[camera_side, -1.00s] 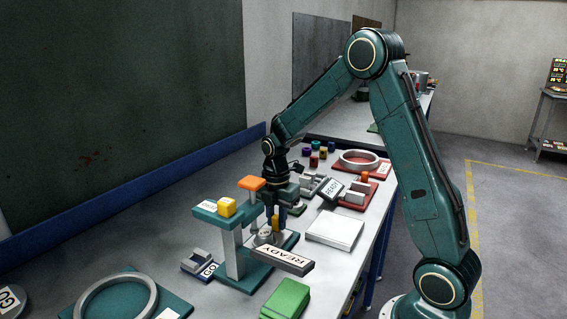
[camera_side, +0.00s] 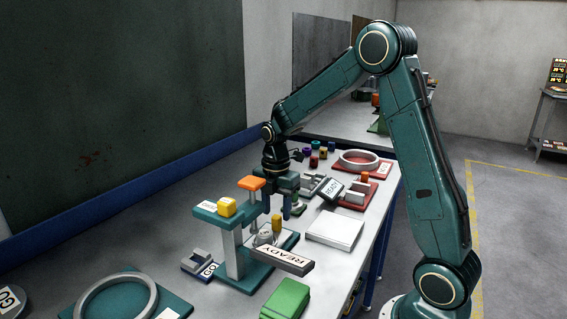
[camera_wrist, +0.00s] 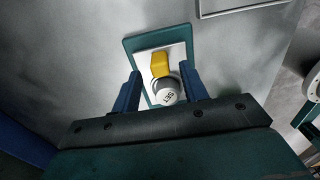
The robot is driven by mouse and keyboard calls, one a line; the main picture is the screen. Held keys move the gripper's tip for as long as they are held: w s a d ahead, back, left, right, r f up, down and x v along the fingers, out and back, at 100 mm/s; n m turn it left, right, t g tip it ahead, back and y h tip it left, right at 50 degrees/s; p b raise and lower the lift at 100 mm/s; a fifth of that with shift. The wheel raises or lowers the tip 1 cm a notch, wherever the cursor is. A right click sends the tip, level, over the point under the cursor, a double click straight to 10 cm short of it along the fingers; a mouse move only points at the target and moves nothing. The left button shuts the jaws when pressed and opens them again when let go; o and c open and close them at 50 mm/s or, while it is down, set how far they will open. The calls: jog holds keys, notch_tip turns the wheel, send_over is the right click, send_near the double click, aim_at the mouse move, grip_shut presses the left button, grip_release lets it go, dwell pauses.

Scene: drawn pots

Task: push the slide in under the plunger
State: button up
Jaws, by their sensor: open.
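The teal press stand (camera_side: 231,250) is on the bench in the side view. An orange cap (camera_side: 251,183) tops its arm, probably the plunger's head. Below is a grey round part (camera_side: 264,236) with a yellow upright block (camera_side: 277,224) beside it, probably on the slide. In the wrist view the yellow block (camera_wrist: 160,63) stands on a white plate (camera_wrist: 178,52) over a teal base, with a round grey piece marked SET (camera_wrist: 167,92) beside it. My gripper (camera_wrist: 160,80) is open, its blue fingers either side of these pieces. In the side view my gripper (camera_side: 287,205) is above and behind the yellow block, apart from it.
A green block (camera_side: 286,298) lies nearer. A white box (camera_side: 335,229) is to the right, with red-based fixtures (camera_side: 363,160) behind. A teal-based ring (camera_side: 115,297) is at the front left.

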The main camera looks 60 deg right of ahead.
notch_tip(320, 180, up, 11)
jog(key=shift+f, duration=0.2)
jog(key=shift+c, duration=0.2)
jog(key=shift+d, duration=0.1)
jog(key=c, duration=0.7)
jog(key=shift+d+f, duration=0.15)
jog(key=shift+d, duration=0.05)
grip_shut()
jog(key=s+d+f+m+t+y, duration=0.2)
jog(key=d+m+y, duration=0.1)
jog(key=d+m, duration=0.3)
jog(key=s+d+f+m+t+y, duration=0.2)
jog(key=d+m, duration=0.3)
jog(key=m, duration=0.5)
jog(key=shift+s+d+m+t+y, duration=0.3)
jog(key=shift+d+m+y, duration=0.1)
